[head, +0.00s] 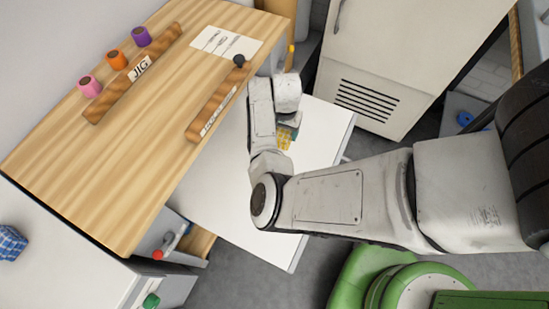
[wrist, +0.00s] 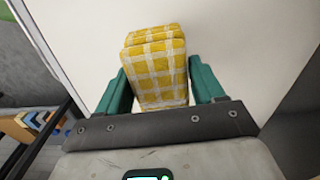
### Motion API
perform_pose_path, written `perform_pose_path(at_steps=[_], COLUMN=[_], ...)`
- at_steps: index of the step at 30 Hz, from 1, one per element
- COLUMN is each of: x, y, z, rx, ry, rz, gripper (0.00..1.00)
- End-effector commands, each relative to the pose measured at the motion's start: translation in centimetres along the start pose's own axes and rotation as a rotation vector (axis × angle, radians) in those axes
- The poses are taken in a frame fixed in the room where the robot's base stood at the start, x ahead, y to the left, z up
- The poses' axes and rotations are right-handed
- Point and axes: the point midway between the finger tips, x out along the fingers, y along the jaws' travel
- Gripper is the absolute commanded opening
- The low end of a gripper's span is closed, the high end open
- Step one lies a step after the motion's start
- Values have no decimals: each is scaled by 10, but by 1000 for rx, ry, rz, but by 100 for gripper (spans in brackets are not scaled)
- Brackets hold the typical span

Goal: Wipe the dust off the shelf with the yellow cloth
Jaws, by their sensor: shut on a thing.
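The yellow cloth (wrist: 158,72), a folded yellow and white checked cloth, is between the green fingers of my gripper (wrist: 160,85) in the wrist view. The fingers are shut on it from both sides. In the head view a small part of the cloth (head: 285,138) shows beside my gripper (head: 289,132), partly hidden by my arm. The cloth is over the white shelf (head: 215,185), which sits lower than the wooden worktop. I cannot tell whether the cloth touches the shelf. No dust can be made out on the visible white surface.
The wooden worktop (head: 120,160) carries a jig (head: 135,72), pink, orange and purple pieces, a second wooden bar (head: 217,100) and a paper sheet (head: 215,42). A white vented cabinet (head: 385,60) stands behind the shelf. A blue checked cloth (head: 12,243) lies at left.

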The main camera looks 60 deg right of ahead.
Motion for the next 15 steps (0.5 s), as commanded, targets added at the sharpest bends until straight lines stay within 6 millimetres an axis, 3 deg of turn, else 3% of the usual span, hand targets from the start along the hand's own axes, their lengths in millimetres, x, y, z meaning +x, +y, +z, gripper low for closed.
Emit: perform_pose_path(at_steps=[6, 15], x=[-23, -31], y=[-1, -2], z=[-5, -7], rx=[-2, -3], ry=[0, 0], rz=[1, 1], gripper=[40, 40])
